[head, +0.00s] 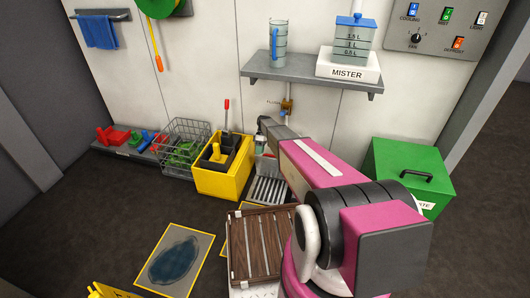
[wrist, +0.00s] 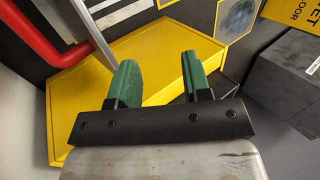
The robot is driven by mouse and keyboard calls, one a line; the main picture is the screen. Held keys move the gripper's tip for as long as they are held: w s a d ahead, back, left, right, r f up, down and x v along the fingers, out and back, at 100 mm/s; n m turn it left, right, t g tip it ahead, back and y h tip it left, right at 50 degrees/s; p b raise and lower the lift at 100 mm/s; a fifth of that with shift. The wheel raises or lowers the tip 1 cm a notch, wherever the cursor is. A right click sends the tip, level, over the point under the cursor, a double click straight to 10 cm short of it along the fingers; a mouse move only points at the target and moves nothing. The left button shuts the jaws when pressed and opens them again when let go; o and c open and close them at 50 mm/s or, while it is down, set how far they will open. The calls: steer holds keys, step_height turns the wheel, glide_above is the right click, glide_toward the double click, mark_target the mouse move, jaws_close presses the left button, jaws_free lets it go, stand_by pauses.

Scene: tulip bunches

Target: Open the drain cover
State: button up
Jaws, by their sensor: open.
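The drain cover appears to be the grey slatted grate (head: 268,189) on the floor by the wall, right of the yellow box; my arm passes close above and right of it. In the head view the end of my arm is above and behind the grate, and my fingers cannot be made out there. In the wrist view my gripper (wrist: 154,82) is open, with two green fingers apart and nothing between them. A yellow surface (wrist: 150,50) lies beyond the fingers. I cannot pick out the grate in the wrist view.
A yellow box (head: 221,182) with black inserts and a wire basket (head: 184,140) stand left of the grate. A green bin (head: 410,175) is at right, a wooden slatted top (head: 252,245) in front. A shelf (head: 310,76) hangs above. A yellow-framed puddle mat (head: 175,260) lies at left.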

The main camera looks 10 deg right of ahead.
steer(key=shift+s+a+r, duration=0.2)
steer(key=shift+a+r, duration=0.05)
steer(key=shift+a, duration=0.15)
steer(key=c, duration=0.5)
steer(key=shift+s+d+f, duration=0.15)
steer(key=shift+d, duration=0.05)
jaws_close()
steer(key=d+t, duration=0.4)
steer(key=s+d+t, duration=0.1)
steer(key=d+t, duration=0.3)
steer(key=s+d+t+h, duration=0.1)
steer(key=d+t, duration=0.3)
steer(key=shift+d+f+m, duration=0.1)
steer(key=shift+m, duration=0.2)
glide_above(273, 165)
steer(key=w+d, duration=0.2)
step_height(273, 165, down, 8)
steer(key=shift+s+r, duration=0.15)
steer(key=shift+r, duration=0.05)
